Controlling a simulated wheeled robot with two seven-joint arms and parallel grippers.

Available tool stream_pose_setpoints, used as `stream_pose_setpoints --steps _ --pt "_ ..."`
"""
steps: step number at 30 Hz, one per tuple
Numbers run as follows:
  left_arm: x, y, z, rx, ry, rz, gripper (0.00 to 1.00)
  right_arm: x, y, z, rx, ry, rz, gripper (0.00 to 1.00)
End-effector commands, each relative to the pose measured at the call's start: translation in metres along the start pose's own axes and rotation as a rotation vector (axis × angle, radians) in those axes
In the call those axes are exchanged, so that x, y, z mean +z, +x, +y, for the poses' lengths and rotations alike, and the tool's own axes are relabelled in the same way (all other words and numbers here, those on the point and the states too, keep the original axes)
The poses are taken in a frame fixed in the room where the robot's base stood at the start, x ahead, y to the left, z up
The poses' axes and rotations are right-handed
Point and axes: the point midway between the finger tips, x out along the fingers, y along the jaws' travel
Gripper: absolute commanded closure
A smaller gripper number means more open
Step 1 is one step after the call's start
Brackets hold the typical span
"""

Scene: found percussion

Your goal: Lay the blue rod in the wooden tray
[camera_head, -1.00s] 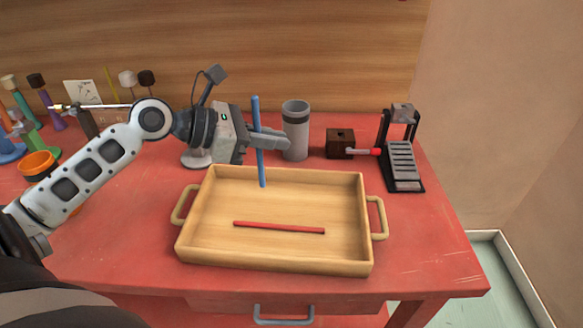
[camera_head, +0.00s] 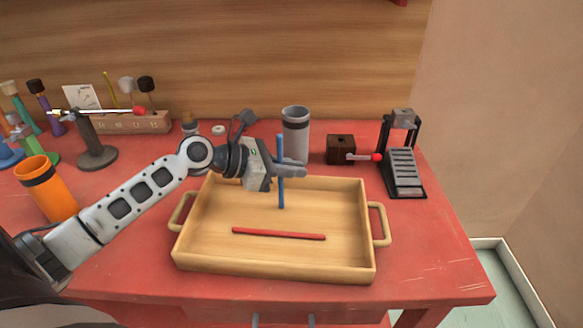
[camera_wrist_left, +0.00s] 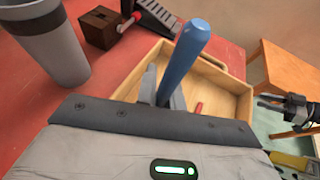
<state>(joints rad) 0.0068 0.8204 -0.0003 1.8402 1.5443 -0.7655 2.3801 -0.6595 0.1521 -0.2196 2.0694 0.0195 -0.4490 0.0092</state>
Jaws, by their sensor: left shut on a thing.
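The blue rod (camera_head: 281,190) stands roughly upright in the jaws of my left gripper (camera_head: 290,170), which is shut on it. In the head view the rod's lower end shows against the inside of the wooden tray (camera_head: 365,205), toward its back; I cannot tell whether it touches the floor. The rod's upper part (camera_wrist_left: 183,60) shows large in the left wrist view, with the tray (camera_wrist_left: 222,83) beyond it. A red rod (camera_head: 278,234) lies flat in the front half of the tray. A gripper (camera_wrist_left: 285,107) at the right edge of the left wrist view appears to be my right one.
A grey cup (camera_head: 295,135) stands just behind the tray. A brown box with a red-tipped crank (camera_head: 340,149) and a black stand with grey bars (camera_head: 402,172) are at the back right. An orange cup (camera_head: 47,188) stands left. The tray floor behind the red rod is mostly bare.

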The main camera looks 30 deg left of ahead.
Motion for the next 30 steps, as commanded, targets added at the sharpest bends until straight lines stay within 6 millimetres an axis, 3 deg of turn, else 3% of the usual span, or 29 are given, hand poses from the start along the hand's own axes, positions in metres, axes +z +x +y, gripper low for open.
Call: stream_pose_setpoints --steps 3,6,17,20,30 --pt "-0.002 0.001 0.000 0.000 -0.003 0.000 1.00 -0.001 -0.001 0.000 0.000 0.000 0.000 0.66" --pt "-0.003 0.001 0.000 0.000 -0.002 0.000 0.69 -0.001 -0.001 0.000 0.000 0.000 0.000 0.66" --pt "0.000 -0.001 0.000 0.000 0.002 0.000 0.69 0.003 0.000 -0.001 -0.001 0.001 -0.004 0.66" --pt "-0.001 -0.013 0.000 0.001 -0.003 0.003 0.69 0.004 -0.001 -0.001 -0.001 0.002 -0.008 0.66" --pt "-0.001 -0.080 -0.001 -0.001 -0.005 0.003 0.69 0.005 -0.003 -0.002 -0.001 0.004 -0.012 0.66"
